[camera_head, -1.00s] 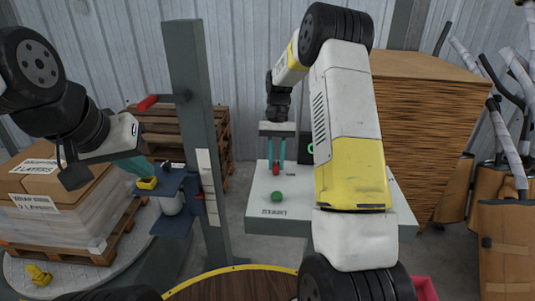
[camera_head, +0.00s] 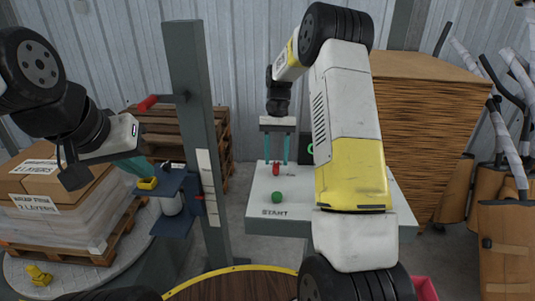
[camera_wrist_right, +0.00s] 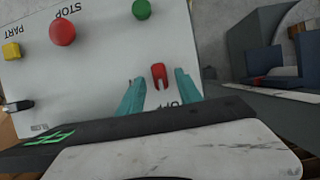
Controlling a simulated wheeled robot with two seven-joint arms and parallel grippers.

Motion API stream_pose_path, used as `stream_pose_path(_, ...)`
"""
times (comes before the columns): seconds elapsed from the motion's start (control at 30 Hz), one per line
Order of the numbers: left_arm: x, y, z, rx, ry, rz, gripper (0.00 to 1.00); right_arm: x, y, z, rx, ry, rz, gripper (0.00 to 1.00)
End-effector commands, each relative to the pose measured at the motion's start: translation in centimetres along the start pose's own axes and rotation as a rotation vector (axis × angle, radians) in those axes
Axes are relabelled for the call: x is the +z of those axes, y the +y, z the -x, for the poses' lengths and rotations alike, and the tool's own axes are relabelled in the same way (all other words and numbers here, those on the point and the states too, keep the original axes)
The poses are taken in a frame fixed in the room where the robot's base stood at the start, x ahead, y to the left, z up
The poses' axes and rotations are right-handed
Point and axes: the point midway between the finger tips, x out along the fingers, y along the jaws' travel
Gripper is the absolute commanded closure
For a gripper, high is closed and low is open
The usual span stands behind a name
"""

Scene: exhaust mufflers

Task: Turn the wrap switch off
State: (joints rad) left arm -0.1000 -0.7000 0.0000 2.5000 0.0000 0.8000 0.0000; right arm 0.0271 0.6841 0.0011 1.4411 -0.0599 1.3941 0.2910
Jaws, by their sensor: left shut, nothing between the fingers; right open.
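The red knob (camera_head: 276,170) stands on the pale control panel (camera_head: 250,222). In the right wrist view the red knob (camera_wrist_right: 160,76) shows two prongs with a slot, beside a partly hidden label ending in OFF. My right gripper (camera_head: 277,160) is open above and behind the knob, its teal fingers on either side and apart from it. In the right wrist view my right gripper (camera_wrist_right: 161,80) frames the knob with a gap on each side. My left gripper (camera_head: 143,168) is shut and empty at the left, by the yellow-topped blue bracket.
A green button (camera_head: 277,197) marked START sits before the knob. A red STOP button (camera_wrist_right: 62,32), a yellow button (camera_wrist_right: 11,51) and a black switch (camera_wrist_right: 18,105) share the panel. A grey post (camera_head: 195,130) stands between my arms. Cardboard (camera_head: 420,130) is stacked at right.

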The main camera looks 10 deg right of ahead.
Motion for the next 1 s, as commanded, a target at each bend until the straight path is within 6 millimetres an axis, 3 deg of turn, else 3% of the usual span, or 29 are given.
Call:
stream_pose_path(0.3,0.0,0.0,0.0,0.0,0.0,0.0,1.0,-0.1,-0.1,5.2,-0.001,0.004,0.001,0.58)
stream_pose_path(0.77,0.0,0.0,0.0,0.0,0.0,0.0,1.0,0.1,0.0,6.2,-0.001,0.004,0.001,0.58)
stream_pose_path(0.87,0.0,0.0,0.0,0.0,0.0,0.0,1.0,0.9,0.1,7.0,-0.008,0.025,0.011,0.58)
stream_pose_path(1.0,0.0,0.0,0.0,0.0,0.0,0.0,1.0,4.0,0.4,9.4,-0.033,0.111,0.045,0.58)
